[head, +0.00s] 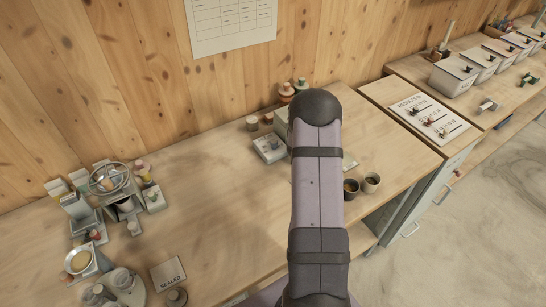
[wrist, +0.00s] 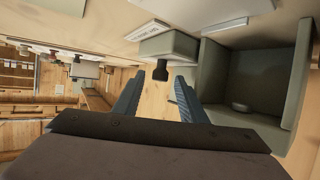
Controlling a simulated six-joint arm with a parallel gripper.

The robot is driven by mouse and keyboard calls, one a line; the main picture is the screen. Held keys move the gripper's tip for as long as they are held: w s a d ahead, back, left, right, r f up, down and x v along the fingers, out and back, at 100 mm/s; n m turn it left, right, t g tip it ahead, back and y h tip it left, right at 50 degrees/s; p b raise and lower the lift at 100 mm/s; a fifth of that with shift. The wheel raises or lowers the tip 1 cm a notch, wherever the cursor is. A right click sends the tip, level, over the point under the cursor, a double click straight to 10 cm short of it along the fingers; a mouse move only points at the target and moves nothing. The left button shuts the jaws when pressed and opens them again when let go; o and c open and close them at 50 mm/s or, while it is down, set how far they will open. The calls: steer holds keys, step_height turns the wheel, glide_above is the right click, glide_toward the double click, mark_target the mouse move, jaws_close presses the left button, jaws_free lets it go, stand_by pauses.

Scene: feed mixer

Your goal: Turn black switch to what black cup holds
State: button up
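My gripper (wrist: 158,98) is open in the wrist view. Its two grey fingers are apart with nothing between their tips. A black knob (wrist: 160,71) on a grey box (wrist: 168,46) shows just beyond the fingertips, apart from them; I cannot tell if it is the black switch. In the head view my arm hides my gripper. A dark cup (head: 350,187) stands right of my arm near the table's front edge, beside a greyish cup (head: 371,183). The contents of both are too small to tell.
A grey open bin (wrist: 286,105) is close on the right in the wrist view, with a small round thing inside. A lettered board (head: 428,118) with small dark-handled parts lies on the right bench. The scale and cluttered stands (head: 110,180) fill the table's left.

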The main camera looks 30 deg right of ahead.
steer(key=shift+s+d+r+n+t+y+p, duration=0.1)
steer(key=shift+s+d+n+t+y+p, duration=0.1)
steer(key=shift+n+t+y+p, duration=0.5)
steer(key=shift+s+d+n+t+y+p, duration=0.15)
steer(key=shift+n+t+y+p, duration=0.35)
steer(key=shift+n+t, duration=0.4)
steer(key=shift+s+d+n+t+y+p, duration=0.1)
steer(key=shift+d+n+t+y+p, duration=0.1)
steer(key=shift+n+t+y+p, duration=0.75)
steer(key=shift+s+d+n+t+y+p, duration=0.15)
steer(key=shift+n+t+y+p, duration=0.2)
steer(key=shift+n+y+p, duration=1.1)
steer(key=shift+s+a+b, duration=0.1)
steer(key=shift+s+b, duration=0.15)
steer(key=shift+b, duration=0.1)
steer(key=b+v, duration=0.2)
steer(key=v, duration=0.4)
steer(key=shift+s+a+r, duration=0.15)
steer(key=shift+s, duration=0.2)
steer(key=w+a+r+n+g+p, duration=0.1)
steer(key=a+r+g, duration=0.15)
steer(key=a, duration=0.65)
steer(key=w+a+r+g+p, duration=0.15)
steer(key=a+g, duration=0.25)
steer(key=a, duration=0.4)
steer(key=s+a+r+g+y, duration=0.2)
steer(key=s+a, duration=0.4)
steer(key=a, duration=0.4)
steer(key=shift+s+a+r+n, duration=0.35)
steer(key=shift+a+n, duration=0.05)
